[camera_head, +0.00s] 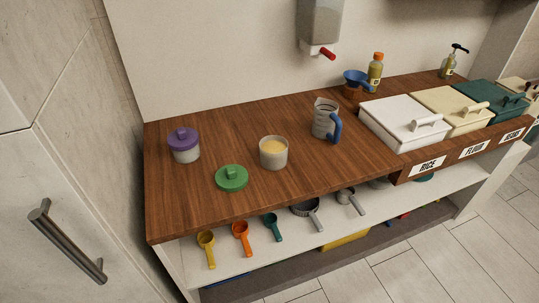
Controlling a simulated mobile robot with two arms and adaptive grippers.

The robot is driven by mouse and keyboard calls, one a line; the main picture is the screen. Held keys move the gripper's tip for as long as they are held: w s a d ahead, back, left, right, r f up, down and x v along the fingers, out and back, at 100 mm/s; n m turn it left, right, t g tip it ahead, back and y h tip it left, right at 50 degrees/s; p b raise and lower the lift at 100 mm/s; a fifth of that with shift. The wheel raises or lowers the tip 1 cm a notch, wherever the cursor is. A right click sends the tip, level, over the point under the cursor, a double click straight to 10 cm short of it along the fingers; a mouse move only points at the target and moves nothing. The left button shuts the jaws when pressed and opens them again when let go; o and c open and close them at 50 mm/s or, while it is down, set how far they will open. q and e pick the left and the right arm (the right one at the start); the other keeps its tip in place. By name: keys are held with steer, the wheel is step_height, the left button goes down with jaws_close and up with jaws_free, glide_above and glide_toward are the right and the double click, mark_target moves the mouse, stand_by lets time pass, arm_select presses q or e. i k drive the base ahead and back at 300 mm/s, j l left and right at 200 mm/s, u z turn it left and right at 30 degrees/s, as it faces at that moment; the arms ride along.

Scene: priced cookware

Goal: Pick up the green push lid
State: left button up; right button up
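The green push lid (232,179) lies flat on the brown wooden counter, near its front edge and left of the middle. It is round, with a raised knob on top. An open clear jar (273,154) with yellow contents stands just to its right, apart from it. A jar with a purple lid (184,143) stands behind it to the left. Neither of my grippers shows in the head view.
A measuring jug with a blue handle (325,119) stands right of the jar. White, cream and green lidded bins, two labelled RICE and FLOUR, fill the right end.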

mark_target(231, 177)
steer(key=u, duration=0.3)
steer(key=i+l+u, duration=0.15)
steer(key=u, duration=0.15)
steer(key=i+l+u, duration=0.1)
steer(key=l+u, duration=0.2)
steer(key=i+l+u, duration=0.1)
steer(key=l+u, duration=0.2)
steer(key=l, duration=0.15)
